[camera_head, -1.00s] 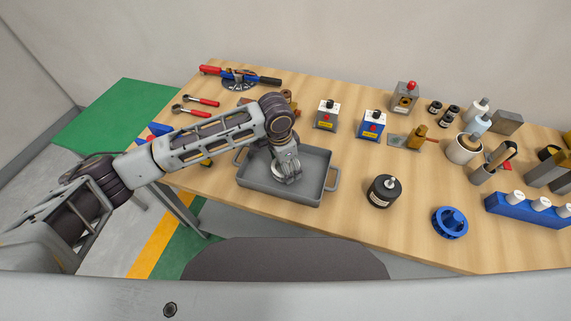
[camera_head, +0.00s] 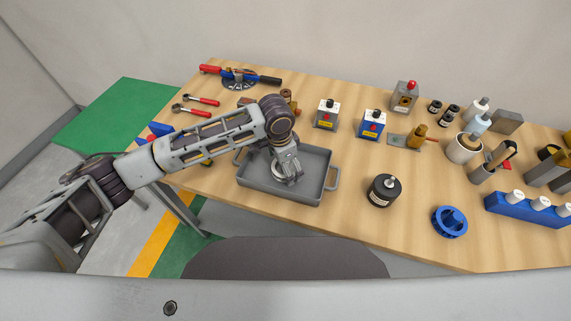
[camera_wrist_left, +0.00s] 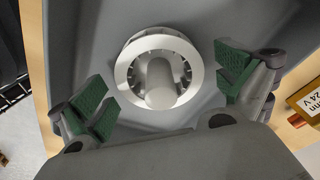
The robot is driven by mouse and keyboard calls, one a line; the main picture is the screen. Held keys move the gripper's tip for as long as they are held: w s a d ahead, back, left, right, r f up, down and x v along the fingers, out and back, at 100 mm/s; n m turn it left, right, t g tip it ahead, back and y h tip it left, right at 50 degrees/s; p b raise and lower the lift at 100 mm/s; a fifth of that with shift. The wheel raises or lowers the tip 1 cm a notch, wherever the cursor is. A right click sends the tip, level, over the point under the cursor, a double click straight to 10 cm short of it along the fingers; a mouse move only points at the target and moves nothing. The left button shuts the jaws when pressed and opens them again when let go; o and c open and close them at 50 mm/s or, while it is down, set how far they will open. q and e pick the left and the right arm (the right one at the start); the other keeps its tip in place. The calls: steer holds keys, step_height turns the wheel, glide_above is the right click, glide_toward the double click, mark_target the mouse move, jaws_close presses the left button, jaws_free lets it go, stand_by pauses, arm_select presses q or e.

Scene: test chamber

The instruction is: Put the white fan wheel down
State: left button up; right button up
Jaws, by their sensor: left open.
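The white fan wheel (camera_wrist_left: 160,88) lies in the grey tray (camera_wrist_left: 200,22), hub facing my wrist camera. In the head view the wheel (camera_head: 290,179) shows only partly below my gripper, and the tray (camera_head: 322,166) stands on the wooden table. My left gripper (camera_wrist_left: 164,88) is open, its green-padded fingers spread on either side of the wheel with gaps between pads and rim. In the head view the left gripper (camera_head: 286,168) is low inside the tray. My right gripper is not in view.
A black cylinder (camera_head: 383,191) and a blue fan wheel (camera_head: 450,222) stand right of the tray. Red-handled tools (camera_head: 201,100) lie at the back left. Bare tabletop surrounds the black cylinder.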

arm_select(q)
steer(key=shift+r, duration=0.1)
steer(key=r, duration=0.8)
steer(key=a+r, duration=0.1)
steer(key=r, duration=0.3)
steer(key=shift+s+a, duration=0.1)
steer(key=shift+s, duration=0.25)
stand_by(0.5)
